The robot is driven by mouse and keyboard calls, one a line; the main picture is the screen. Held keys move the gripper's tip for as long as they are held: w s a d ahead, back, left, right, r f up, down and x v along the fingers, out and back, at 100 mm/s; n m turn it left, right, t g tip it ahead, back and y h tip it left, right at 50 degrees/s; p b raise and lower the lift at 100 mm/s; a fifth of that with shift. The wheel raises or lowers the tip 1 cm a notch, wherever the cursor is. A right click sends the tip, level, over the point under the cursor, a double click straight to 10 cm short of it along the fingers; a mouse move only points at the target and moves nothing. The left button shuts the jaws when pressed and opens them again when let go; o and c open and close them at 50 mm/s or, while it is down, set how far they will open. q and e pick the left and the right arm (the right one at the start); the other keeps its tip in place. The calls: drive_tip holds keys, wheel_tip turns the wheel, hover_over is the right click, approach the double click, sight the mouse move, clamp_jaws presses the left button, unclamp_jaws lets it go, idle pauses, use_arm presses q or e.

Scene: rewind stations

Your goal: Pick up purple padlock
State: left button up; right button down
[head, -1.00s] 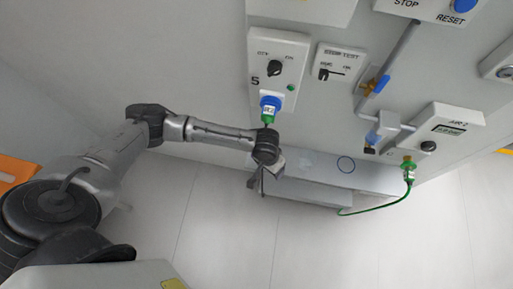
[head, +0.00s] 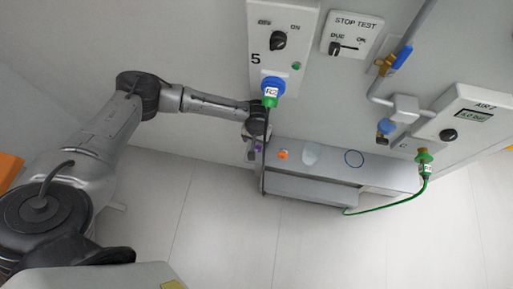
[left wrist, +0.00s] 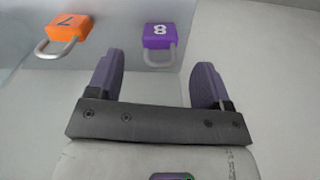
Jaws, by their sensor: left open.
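The purple padlock (left wrist: 158,36), marked 8, shows in the left wrist view with its metal shackle toward my gripper. It lies just beyond the fingertips, between their lines, and no finger touches it. In the head view only a small purple patch (head: 258,148) shows beside my left gripper (head: 253,152); I cannot tell whether it is padlock or finger. My left gripper is open and empty in the left wrist view (left wrist: 160,62), its two purple fingers apart. My right gripper is not in view.
An orange padlock (left wrist: 68,32), marked 7, lies left of the purple one; it also shows on the grey ledge (head: 335,165) in the head view. A dark cable hangs from the green plug (head: 270,97) past my gripper.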

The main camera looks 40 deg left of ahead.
sight(256, 145)
use_arm(q)
wheel_tip(256, 145, down, 4)
drive_tip(key=shift+b, duration=0.65)
drive_tip(key=shift+c, duration=0.4)
drive_tip(key=c, duration=0.9)
